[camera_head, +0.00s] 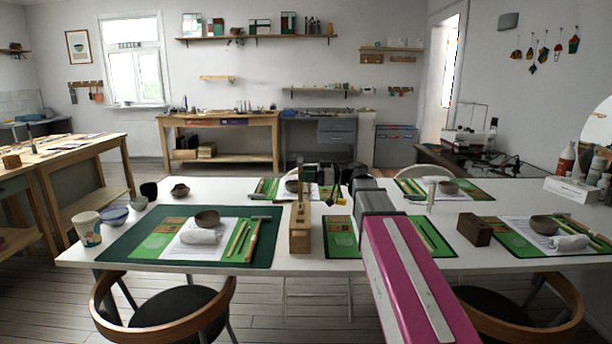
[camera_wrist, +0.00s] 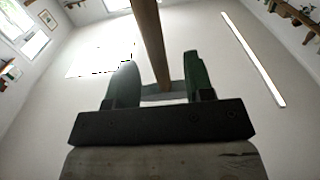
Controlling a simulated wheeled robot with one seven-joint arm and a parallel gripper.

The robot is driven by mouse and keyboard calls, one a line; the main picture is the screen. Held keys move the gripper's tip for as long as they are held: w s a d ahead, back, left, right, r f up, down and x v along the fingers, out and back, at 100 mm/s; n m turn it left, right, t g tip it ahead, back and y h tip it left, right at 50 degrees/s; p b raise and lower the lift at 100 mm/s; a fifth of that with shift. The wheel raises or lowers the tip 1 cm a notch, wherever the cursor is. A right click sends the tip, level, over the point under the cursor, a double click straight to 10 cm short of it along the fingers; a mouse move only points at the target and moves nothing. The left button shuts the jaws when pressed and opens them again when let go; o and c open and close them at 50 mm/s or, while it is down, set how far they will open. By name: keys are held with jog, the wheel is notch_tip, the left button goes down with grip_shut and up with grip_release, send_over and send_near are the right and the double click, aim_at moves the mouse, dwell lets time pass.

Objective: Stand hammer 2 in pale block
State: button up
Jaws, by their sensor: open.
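A light-brown wooden block (camera_head: 300,239), which looks like the pale block, stands upright on the white table between two green mats. A slim wooden handle (camera_head: 300,190) rises above it, close to my dark gripper end; its fit in the block is too small to tell. In the wrist view, my gripper (camera_wrist: 158,60) has its two green fingers apart. A wooden handle (camera_wrist: 150,30), probably hammer 2's, runs between them, with a grey crosspiece at its near end. Whether a finger touches it I cannot tell. Another hammer (camera_head: 254,236) lies on the left mat.
A dark brown block (camera_head: 475,229) stands on the right side of the table. The left green mat (camera_head: 120,250) carries a bowl, a rolled cloth and tools. Cups and bowls stand at the table's left end. Chairs (camera_head: 180,305) stand in front. My pink arm crosses the front edge.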

jog(key=shift+d, duration=0.1)
jog(key=d, duration=0.9)
jog(key=shift+s, duration=0.15)
dwell(0.7)
jog(key=shift+a, duration=0.1)
notch_tip(320, 180, up, 6)
jog(key=shift+f, duration=0.1)
dwell(0.7)
jog(key=shift+s, duration=0.1)
